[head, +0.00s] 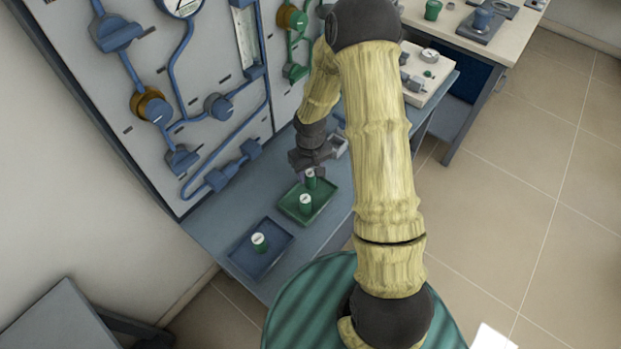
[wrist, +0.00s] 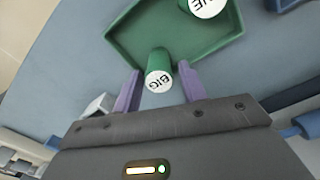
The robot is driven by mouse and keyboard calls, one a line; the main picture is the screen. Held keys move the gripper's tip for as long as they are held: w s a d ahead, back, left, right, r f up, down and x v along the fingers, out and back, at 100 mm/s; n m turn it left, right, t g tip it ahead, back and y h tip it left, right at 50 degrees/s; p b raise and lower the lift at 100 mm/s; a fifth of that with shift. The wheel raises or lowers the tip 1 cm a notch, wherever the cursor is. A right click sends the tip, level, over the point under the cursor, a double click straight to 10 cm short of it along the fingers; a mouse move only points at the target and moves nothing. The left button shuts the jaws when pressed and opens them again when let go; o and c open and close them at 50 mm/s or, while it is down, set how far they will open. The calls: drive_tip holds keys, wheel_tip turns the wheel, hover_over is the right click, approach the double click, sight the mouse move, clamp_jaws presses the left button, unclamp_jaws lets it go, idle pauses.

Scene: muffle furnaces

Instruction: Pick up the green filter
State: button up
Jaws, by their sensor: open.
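Two green cylinders with white labelled tops sit in a green tray (head: 288,212). The far cylinder (head: 310,183) is right under my gripper (head: 308,170). In the wrist view this cylinder (wrist: 158,68) has a label reading "BIG" and lies between the two purple fingertips of my gripper (wrist: 160,88). The fingers are open, with a gap visible on each side. The near cylinder (head: 306,205) shows in the wrist view (wrist: 203,10) with its label cut off by the frame.
The trays are on a blue-grey bench (head: 215,230) against a panel (head: 150,70) with blue pipes and valves. A small grey open box (head: 339,146) is beside my gripper. A white-topped table (head: 480,45) with equipment stands at the upper right.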

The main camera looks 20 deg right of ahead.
sight(311, 180)
drive_tip(key=shift+w+f, duration=0.15)
drive_tip(key=shift+f, duration=1.95)
drive_tip(key=shift+d, duration=0.1)
drive_tip(key=c, duration=0.8)
drive_tip(key=shift+o, duration=0.2)
drive_tip(key=shift+r, duration=0.15)
wheel_tip(311, 180, up, 10)
drive_tip(key=shift+f, duration=0.1)
drive_tip(key=shift+f, duration=0.1)
